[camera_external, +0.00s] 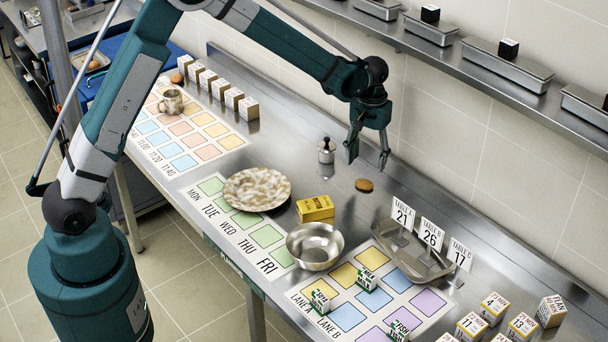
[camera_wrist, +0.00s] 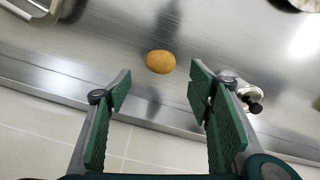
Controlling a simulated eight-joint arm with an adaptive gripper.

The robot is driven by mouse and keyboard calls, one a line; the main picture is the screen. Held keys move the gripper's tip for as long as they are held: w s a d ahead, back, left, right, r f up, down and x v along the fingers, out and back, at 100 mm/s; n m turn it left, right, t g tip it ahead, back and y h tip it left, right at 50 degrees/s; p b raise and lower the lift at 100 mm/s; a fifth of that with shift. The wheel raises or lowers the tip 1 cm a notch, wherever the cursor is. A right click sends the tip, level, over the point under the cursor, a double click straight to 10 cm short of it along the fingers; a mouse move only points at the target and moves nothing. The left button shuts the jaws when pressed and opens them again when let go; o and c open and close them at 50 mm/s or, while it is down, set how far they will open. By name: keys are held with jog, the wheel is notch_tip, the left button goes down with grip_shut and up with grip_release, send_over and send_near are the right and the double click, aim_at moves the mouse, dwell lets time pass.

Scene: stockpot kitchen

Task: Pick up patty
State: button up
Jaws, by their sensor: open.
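The patty is most likely the small round golden-brown disc (camera_external: 364,185) lying on the steel counter. It also shows in the wrist view (camera_wrist: 160,62), just beyond and between the fingertips. My gripper (camera_external: 368,158) hangs above the counter near the disc, with its fingers spread. In the wrist view my gripper (camera_wrist: 158,90) shows two green-padded fingers wide apart with nothing between them. The disc is fully visible and not touched by either finger.
A small metal shaker (camera_external: 326,151) stands left of the disc, close to my right finger in the wrist view (camera_wrist: 240,90). A yellow box (camera_external: 315,208), a metal bowl (camera_external: 314,247) and a speckled plate (camera_external: 257,189) stand nearer. A metal tray (camera_external: 412,256) holds table signs.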

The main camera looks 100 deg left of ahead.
aim_at(365, 182)
jog(key=shift+f, duration=1.25)
jog(key=shift+f, duration=0.15)
jog(key=shift+s+f, duration=0.1)
jog(key=shift+f, duration=2.35)
jog(key=c, duration=1)
